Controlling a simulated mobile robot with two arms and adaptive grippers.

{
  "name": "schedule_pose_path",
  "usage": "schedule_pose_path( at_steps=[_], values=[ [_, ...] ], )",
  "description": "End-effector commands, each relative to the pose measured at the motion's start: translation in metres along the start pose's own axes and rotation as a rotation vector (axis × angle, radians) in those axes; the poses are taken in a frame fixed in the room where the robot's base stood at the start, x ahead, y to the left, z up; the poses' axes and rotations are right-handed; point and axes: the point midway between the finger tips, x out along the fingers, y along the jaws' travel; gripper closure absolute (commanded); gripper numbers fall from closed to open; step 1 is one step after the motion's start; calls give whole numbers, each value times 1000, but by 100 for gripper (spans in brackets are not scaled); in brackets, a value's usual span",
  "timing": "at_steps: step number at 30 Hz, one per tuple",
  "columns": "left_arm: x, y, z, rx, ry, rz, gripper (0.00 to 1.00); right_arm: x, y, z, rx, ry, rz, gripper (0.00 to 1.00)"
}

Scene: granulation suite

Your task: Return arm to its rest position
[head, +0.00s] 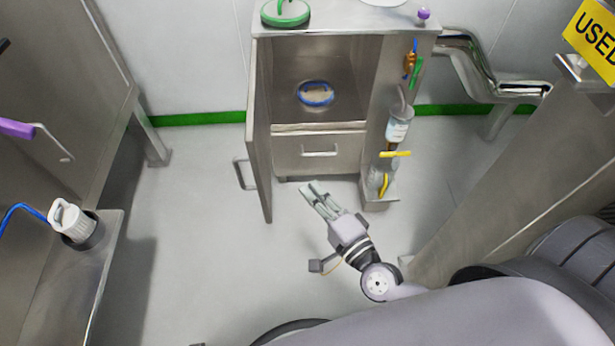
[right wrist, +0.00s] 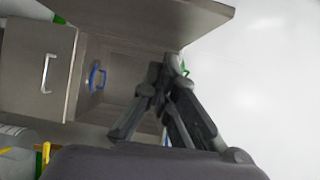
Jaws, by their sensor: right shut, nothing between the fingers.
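My right gripper (head: 319,198) is shut and empty in the head view. It hangs over the floor in front of the steel cabinet, below its drawer. The right wrist view shows its dark fingers (right wrist: 172,68) closed together, with the cabinet behind them. My left gripper is in neither view.
The steel cabinet (head: 318,131) has its door (head: 259,130) swung open, and a blue-rimmed round item (head: 315,93) lies inside. A filter unit (head: 398,125) with yellow handles is on its right side. A steel bench (head: 100,250) stands left. The floor (head: 200,220) between is clear.

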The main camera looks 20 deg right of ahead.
Motion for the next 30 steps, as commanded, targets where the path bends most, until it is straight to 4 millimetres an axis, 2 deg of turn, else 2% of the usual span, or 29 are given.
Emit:
schedule_pose_path(
  at_steps=[7, 10, 11, 14, 17, 19, 21, 24, 27, 30],
  values=[
    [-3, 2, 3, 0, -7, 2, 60, -9, -1, 2, -1, 0, -1, 100],
    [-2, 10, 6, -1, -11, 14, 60, -8, 1, 3, -11, -4, 3, 100],
    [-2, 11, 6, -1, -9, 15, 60, -8, 4, 4, -25, -10, 9, 100],
    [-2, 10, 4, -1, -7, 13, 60, -6, 30, 12, -147, -63, 65, 100],
    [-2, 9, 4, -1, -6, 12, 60, -8, 87, 24, -381, -174, 190, 100],
    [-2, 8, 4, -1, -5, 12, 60, -17, 138, 28, -567, -275, 309, 100],
    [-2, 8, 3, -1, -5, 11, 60, -33, 188, 28, -735, -384, 437, 100],
    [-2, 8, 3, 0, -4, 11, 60, -63, 250, 23, -927, -537, 609, 100],
    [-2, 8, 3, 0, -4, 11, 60, -96, 295, 14, -1059, -677, 758, 100],
    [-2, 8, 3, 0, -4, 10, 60, -129, 330, 5, -1159, -810, 889, 100]
  ],
)
